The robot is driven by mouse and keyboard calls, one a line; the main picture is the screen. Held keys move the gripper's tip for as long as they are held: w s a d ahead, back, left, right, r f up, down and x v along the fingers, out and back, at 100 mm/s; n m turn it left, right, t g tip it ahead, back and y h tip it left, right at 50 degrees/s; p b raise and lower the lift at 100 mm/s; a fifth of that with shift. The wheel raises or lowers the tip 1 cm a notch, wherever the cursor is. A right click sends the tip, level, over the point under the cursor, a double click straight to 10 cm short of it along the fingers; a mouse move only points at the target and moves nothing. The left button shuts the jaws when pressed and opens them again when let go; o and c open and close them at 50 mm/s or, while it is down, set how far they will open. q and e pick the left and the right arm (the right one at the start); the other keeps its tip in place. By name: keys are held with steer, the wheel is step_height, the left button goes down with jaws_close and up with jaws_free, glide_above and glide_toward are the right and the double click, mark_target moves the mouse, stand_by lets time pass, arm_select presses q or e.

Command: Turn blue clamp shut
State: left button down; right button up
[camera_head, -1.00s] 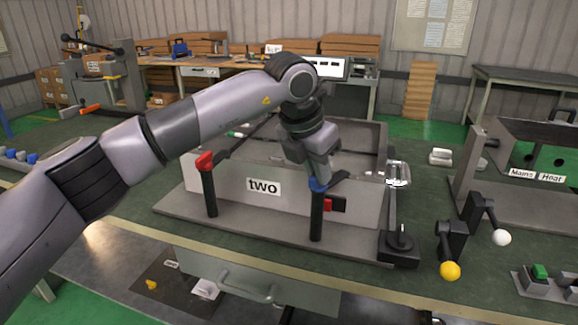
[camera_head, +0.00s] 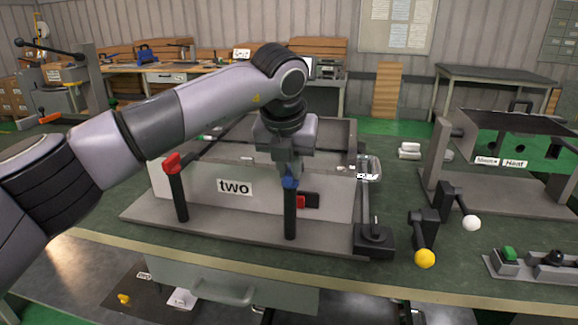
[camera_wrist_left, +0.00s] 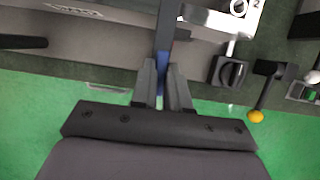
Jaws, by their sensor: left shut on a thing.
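The blue clamp (camera_head: 290,183) tops a dark upright post at the front right of the grey box labelled "two" (camera_head: 234,187). My left gripper (camera_head: 287,172) points down from above and is shut on the blue clamp. In the left wrist view, the clamp's blue part (camera_wrist_left: 161,88) shows between the two fingers (camera_wrist_left: 162,70), and its bar runs away from them toward the box. The fingers partly hide the clamp, so I cannot tell whether its bar presses on the box. My right gripper is not in view.
A red clamp (camera_head: 172,162) stands on another post at the box's left front. Right of the box are a black lever base (camera_head: 374,240), a yellow-knobbed lever (camera_head: 424,258) and a white-knobbed lever (camera_head: 471,223). A green button box (camera_head: 508,256) sits farther right.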

arm_select(q)
steer(key=shift+r, duration=0.1)
steer(key=c, duration=1.1)
jaws_free()
steer(key=v, duration=0.7)
steer(key=shift+b, duration=0.3)
